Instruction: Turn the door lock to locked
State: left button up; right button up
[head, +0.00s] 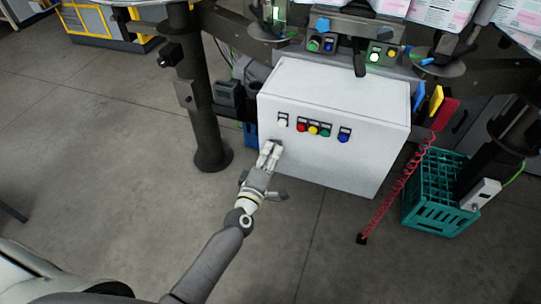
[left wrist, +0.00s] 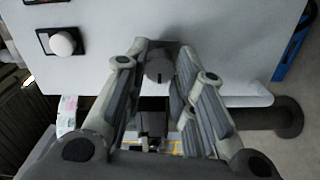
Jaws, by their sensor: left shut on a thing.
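The door lock (left wrist: 158,68) is a small dark grey round knob on the white cabinet (head: 335,95), seen between my fingers in the left wrist view. My left gripper (head: 270,150) is at the lower left of the cabinet's front face, and its two fingers also show in the left wrist view (left wrist: 164,56). It is shut on the lock knob, with a finger on either side. In the head view the gripper hides the lock. The exact angle of the knob is hard to tell. My right gripper is not in view.
A row of coloured buttons (head: 313,129) sits on the cabinet front above the gripper, with a white button (head: 283,120) at its left. A teal crate (head: 436,205) and a red coiled hose (head: 396,192) are to the right. A dark post (head: 203,100) stands to the left.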

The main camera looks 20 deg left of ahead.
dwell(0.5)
pick_arm(q)
jog(key=o, duration=1.1)
jog(key=shift+c, duration=0.2)
jog(key=s, duration=1.2)
jog(key=shift+a, duration=0.2)
jog(key=shift+f, duration=0.1)
jog(key=s+f+m+g, duration=0.3)
jog(key=s+f, duration=0.1)
jog(key=f, duration=0.6)
jog(key=s+f+m+g+h+p, duration=0.1)
jog(key=s+f+m+g, duration=0.25)
jog(key=f, duration=0.65)
jog(key=s+f+m+g, duration=0.2)
jog(key=s+f+m, duration=0.25)
jog(key=f, duration=0.55)
jog(key=s+a+f+m+g, duration=0.2)
jog(key=s+f, duration=0.2)
jog(key=s, duration=0.4)
jog(key=s+a+f+m+g+y, duration=0.1)
jog(key=s+a+f+m+g, duration=0.1)
jog(key=s+f, duration=0.3)
jog(key=s+a+f+m+g, duration=0.2)
jog(key=s+f+g, duration=0.2)
jog(key=s, duration=0.9)
jog(key=shift+f+m+y+p, duration=0.3)
jog(key=shift+f+m+p, duration=0.1)
jog(key=shift+f, duration=0.35)
